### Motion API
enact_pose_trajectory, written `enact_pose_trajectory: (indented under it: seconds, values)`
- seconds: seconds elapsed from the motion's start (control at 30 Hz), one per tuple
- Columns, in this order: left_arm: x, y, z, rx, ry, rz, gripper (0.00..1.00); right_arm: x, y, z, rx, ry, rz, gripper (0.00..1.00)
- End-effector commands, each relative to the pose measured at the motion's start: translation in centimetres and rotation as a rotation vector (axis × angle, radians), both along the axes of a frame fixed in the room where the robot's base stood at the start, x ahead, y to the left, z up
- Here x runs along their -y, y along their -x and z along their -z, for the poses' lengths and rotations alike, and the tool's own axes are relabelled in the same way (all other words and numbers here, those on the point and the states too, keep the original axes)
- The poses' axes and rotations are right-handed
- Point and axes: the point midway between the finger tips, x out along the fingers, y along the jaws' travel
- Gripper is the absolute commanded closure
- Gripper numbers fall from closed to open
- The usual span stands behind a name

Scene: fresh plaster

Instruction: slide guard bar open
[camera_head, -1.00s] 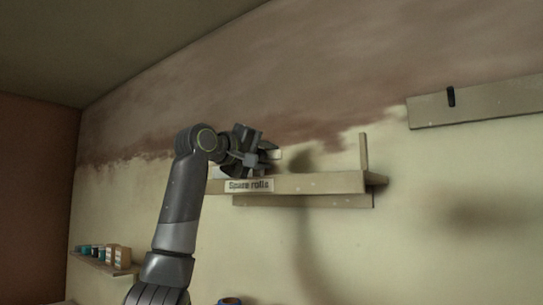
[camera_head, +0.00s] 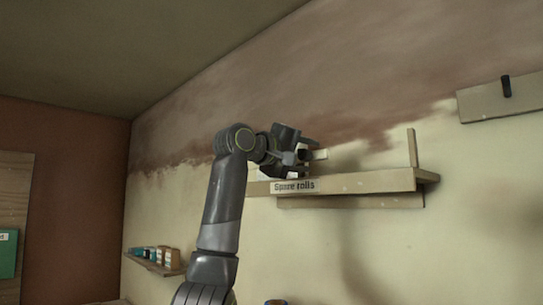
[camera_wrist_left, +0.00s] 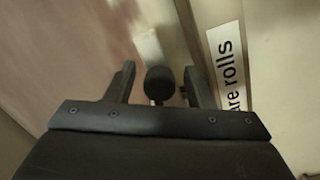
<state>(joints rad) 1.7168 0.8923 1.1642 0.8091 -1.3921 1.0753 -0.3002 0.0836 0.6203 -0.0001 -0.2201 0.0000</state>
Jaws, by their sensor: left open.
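A pale board labelled "Spare rolls" (camera_head: 365,182) runs along the front of a wall shelf. I cannot tell whether this board is the guard bar. My left gripper (camera_head: 312,153) is at the shelf's left end, just above the label. In the left wrist view its open fingers (camera_wrist_left: 160,84) stand on either side of a dark round knob (camera_wrist_left: 159,80), with gaps visible on both sides. What the knob is fixed to is hidden. The label (camera_wrist_left: 228,62) shows to the right of the fingers. My right gripper is not in view.
An upright post (camera_head: 412,148) stands at the shelf's right end. A board with a dark peg (camera_head: 506,87) is on the wall at upper right. A small shelf with several containers (camera_head: 157,258) is low at left. A green panel (camera_head: 8,253) is at far left.

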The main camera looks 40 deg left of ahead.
Motion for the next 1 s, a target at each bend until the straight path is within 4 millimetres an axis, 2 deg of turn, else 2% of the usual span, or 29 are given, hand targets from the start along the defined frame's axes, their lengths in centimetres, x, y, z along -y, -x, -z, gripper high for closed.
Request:
enact_pose_trajectory:
  seconds: [0.03,0.2,0.4,0.53,0.7,1.0]
  values:
    - [-0.2,1.0,0.5,0.005,0.000,-0.002,0.52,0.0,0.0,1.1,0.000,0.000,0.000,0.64]
    - [-0.9,5.2,0.6,0.006,0.000,-0.003,0.52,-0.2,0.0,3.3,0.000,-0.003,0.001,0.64]
    - [-1.7,9.9,0.6,0.004,-0.001,-0.003,0.52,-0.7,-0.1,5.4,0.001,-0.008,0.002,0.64]
    - [-2.1,12.5,0.4,0.003,0.000,-0.002,0.52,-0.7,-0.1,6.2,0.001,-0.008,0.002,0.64]
    - [-2.4,14.5,0.3,-0.001,-0.001,0.000,0.52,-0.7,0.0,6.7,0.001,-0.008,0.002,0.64]
    - [-2.5,15.1,0.2,-0.002,-0.001,-0.001,0.52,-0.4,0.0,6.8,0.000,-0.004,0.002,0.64]
